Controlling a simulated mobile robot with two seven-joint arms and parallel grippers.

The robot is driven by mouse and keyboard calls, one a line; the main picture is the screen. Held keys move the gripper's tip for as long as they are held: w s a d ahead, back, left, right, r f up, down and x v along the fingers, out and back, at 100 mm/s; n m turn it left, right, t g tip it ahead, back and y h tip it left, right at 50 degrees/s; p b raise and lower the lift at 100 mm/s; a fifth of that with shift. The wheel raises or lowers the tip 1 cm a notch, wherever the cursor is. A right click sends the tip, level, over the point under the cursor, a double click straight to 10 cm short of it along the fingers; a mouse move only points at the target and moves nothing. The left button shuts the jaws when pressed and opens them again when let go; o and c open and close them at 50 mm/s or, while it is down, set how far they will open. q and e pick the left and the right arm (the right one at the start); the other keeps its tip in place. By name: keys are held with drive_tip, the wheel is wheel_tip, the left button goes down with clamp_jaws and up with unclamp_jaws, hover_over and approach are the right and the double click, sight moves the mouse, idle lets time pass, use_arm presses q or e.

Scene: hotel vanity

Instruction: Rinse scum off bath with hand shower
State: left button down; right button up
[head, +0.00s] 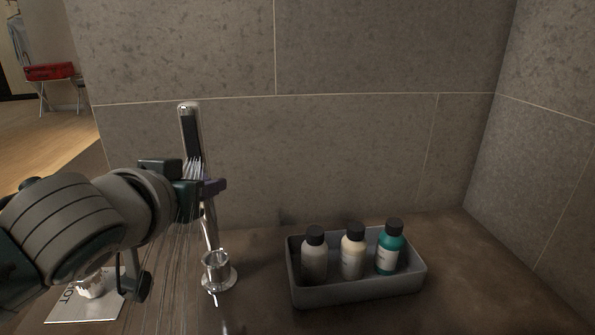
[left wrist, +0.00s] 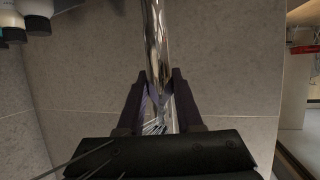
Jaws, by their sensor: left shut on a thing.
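The chrome hand shower (head: 191,125) stands roughly upright at left centre, with a dark panel on its head. My left gripper (head: 207,188) is shut around its chrome handle, which also shows between the purple fingers in the left wrist view (left wrist: 157,50). Thin pale water streams run down from near the gripper, in front of my arm. The handle's lower end is just above or in a chrome fitting (head: 217,270) on the brown ledge; I cannot tell whether they touch. No bath basin or scum can be made out. My right gripper is not in view.
A grey tray (head: 357,293) with three black-capped bottles stands right of the fitting. A white card (head: 65,309) with a small pale item lies at lower left. Grey tiled walls close the back and right. The ledge (head: 475,270) is bare right of the tray.

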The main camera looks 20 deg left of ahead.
sight(204, 224)
use_arm(q)
drive_tip(key=shift+f+b, duration=2.1)
drive_tip(key=shift+f, duration=0.9)
drive_tip(key=shift+c, duration=2.4)
unclamp_jaws()
drive_tip(key=p+v, duration=0.3)
drive_tip(key=v, duration=0.7)
drive_tip(key=shift+p, duration=0.4)
drive_tip(key=shift+w, duration=0.1)
